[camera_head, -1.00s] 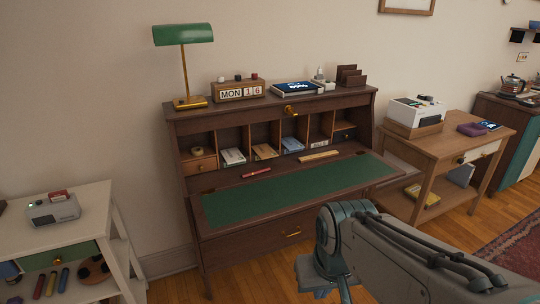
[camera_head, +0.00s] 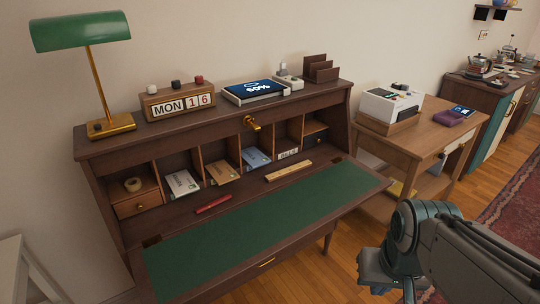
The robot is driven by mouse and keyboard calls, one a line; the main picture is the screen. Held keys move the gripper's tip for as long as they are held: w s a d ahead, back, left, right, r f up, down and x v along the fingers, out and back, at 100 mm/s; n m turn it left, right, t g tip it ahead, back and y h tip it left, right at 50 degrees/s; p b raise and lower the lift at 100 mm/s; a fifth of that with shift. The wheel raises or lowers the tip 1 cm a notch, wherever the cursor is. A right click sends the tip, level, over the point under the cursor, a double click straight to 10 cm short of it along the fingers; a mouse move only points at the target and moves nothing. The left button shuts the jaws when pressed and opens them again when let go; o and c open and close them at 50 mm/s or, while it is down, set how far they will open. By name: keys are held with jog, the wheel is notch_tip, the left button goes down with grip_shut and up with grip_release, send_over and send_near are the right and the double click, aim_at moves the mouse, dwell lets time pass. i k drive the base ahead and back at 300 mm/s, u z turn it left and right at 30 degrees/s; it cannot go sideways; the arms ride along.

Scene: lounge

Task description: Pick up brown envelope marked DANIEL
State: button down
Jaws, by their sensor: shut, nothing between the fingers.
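A brown envelope (camera_head: 222,173) lies in a pigeonhole of the dark wooden writing desk (camera_head: 100,147), with its front end toward me. Its marking is too small to read. A white envelope stack (camera_head: 182,184) lies in the pigeonhole to its left, and a pale blue one (camera_head: 256,159) in the pigeonhole to its right. My arm shows at the lower right, in front of the desk and well apart from the envelopes. The fingers of my gripper do not show.
The fold-down green writing surface (camera_head: 265,229) juts out below the pigeonholes. A red pen (camera_head: 213,204) and a wooden ruler (camera_head: 289,170) lie at its back. A green lamp (camera_head: 85,33) stands on top. A side table (camera_head: 417,150) stands right.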

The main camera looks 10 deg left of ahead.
aim_at(221, 171)
jog(key=u, duration=0.05)
jog(key=i, duration=0.7)
jog(key=u, duration=0.8)
jog(key=i, duration=0.6)
jog(key=u, duration=0.55)
